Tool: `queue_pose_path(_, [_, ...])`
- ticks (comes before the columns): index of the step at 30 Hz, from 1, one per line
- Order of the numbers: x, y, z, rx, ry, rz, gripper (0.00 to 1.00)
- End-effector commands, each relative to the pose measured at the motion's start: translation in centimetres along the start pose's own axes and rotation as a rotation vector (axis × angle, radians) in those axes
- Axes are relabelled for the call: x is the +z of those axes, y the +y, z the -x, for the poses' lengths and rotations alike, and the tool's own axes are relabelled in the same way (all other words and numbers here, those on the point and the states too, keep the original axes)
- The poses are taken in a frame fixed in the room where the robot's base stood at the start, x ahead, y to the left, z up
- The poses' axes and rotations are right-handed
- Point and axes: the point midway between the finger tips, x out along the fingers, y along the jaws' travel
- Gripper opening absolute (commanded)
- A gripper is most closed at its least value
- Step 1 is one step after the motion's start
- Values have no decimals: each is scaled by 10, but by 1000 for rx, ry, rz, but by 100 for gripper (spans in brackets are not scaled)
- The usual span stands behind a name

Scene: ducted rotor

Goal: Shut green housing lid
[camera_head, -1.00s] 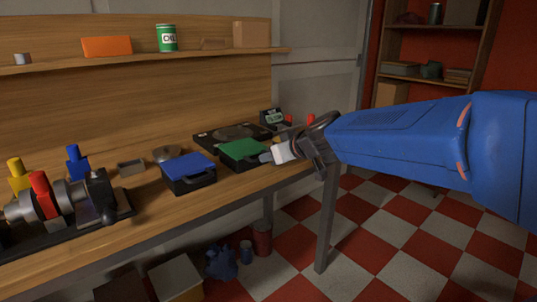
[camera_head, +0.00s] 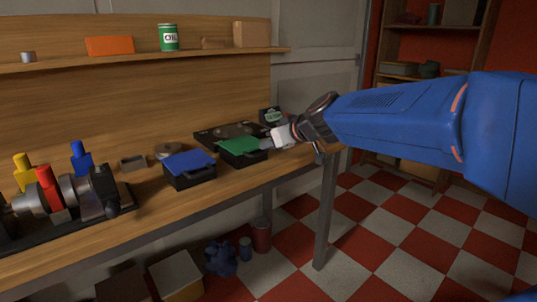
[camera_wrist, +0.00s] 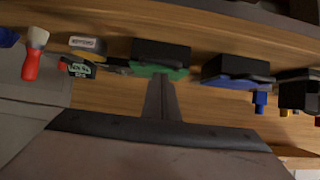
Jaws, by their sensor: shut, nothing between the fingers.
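The green housing lid (camera_head: 238,144) lies over a black box on the workbench. It looks nearly flat, and I cannot tell whether it is fully down. In the wrist view, the green lid (camera_wrist: 160,72) shows as a strip along the black box (camera_wrist: 161,52). My gripper (camera_head: 267,146) is shut and empty, at the right end of the green-lidded box. In the wrist view, the shut fingers (camera_wrist: 160,92) point at the lid and cover part of its edge. I cannot tell whether they touch it.
A blue-lidded box (camera_head: 190,166) stands just left of the green one. A dark flat unit (camera_head: 230,134) lies behind. A clamp-like device (camera_head: 70,192) with coloured knobs is at the left. The bench front edge (camera_head: 215,199) is clear.

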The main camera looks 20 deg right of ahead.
Motion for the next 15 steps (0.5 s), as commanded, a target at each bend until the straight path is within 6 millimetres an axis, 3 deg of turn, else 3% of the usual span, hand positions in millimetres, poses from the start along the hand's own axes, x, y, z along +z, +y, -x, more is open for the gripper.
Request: queue_pose_path(15, [60,1,35,5,5,-2,0])
